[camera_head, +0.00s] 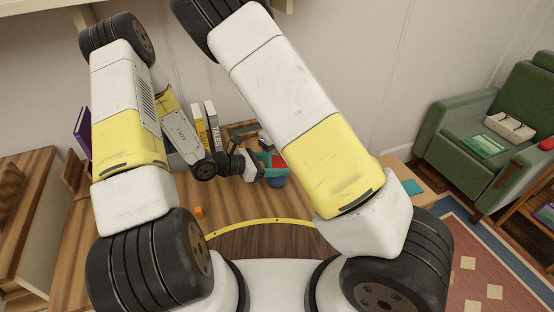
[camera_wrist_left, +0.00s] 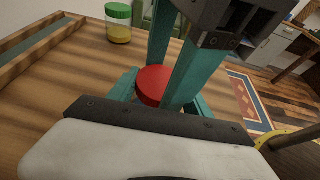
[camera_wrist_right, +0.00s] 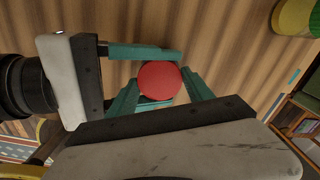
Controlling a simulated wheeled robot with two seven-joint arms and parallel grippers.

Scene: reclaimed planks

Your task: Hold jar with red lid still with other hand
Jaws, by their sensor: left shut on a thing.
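The jar's red lid (camera_wrist_left: 153,84) shows between teal fingers in the left wrist view and in the right wrist view (camera_wrist_right: 160,80). The jar body below it is mostly hidden. My left gripper (camera_wrist_left: 158,92) is shut on the jar, its fingers on either side. My right gripper (camera_wrist_right: 162,90) has its fingers spread on either side of the lid, apparently open; contact is unclear. In the head view a bit of red lid (camera_head: 279,162) shows beside my left gripper (camera_head: 262,166); my right gripper is largely hidden behind my right arm.
A jar with a green lid (camera_wrist_left: 118,22) stands apart on the wooden table. A small orange block (camera_head: 199,212) lies near the table's yellow curved edge (camera_head: 262,222). Books (camera_head: 206,127) and a wooden box (camera_head: 240,129) stand at the back. A green armchair (camera_head: 470,140) is at right.

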